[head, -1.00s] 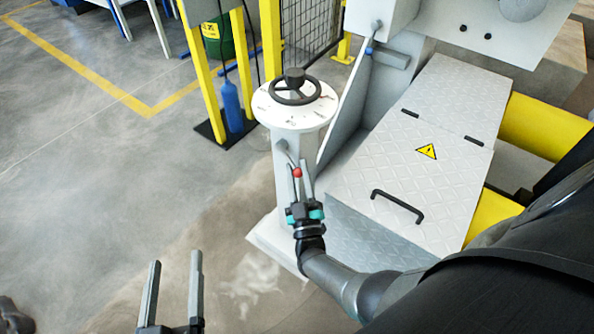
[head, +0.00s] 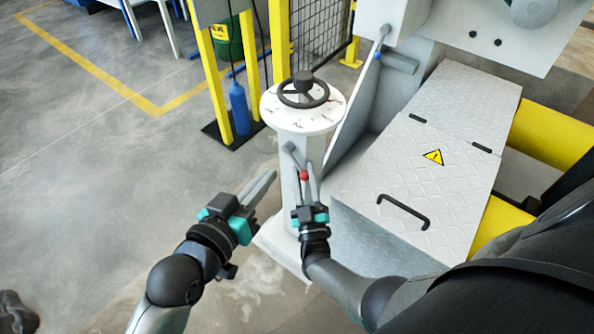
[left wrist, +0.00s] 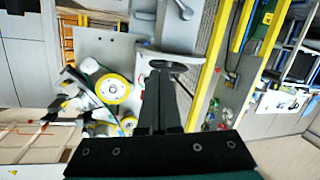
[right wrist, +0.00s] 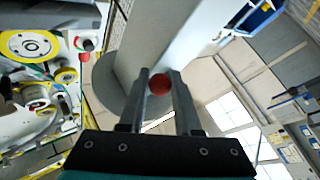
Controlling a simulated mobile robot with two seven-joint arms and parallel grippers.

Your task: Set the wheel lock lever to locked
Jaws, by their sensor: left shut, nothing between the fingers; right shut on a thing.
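The wheel lock lever has a red ball knob (head: 303,176) and a grey rod (head: 292,155) on the front of a white pedestal (head: 290,195). My right gripper (head: 307,180) is shut on the knob; the red ball also shows between the fingertips in the right wrist view (right wrist: 159,84). A dark handwheel (head: 303,92) lies on the pedestal's round marked top (head: 285,115). My left gripper (head: 262,187) is shut and empty, left of the pedestal, its fingers pointing up and right towards it. The lever's lock marking cannot be read.
A grey tread-plate cover (head: 400,180) with a black handle (head: 403,211) and warning sign stands right of the pedestal. A slanted grey panel (head: 353,105) rises beside it. Yellow posts (head: 213,80) and a blue cylinder (head: 239,108) stand behind left.

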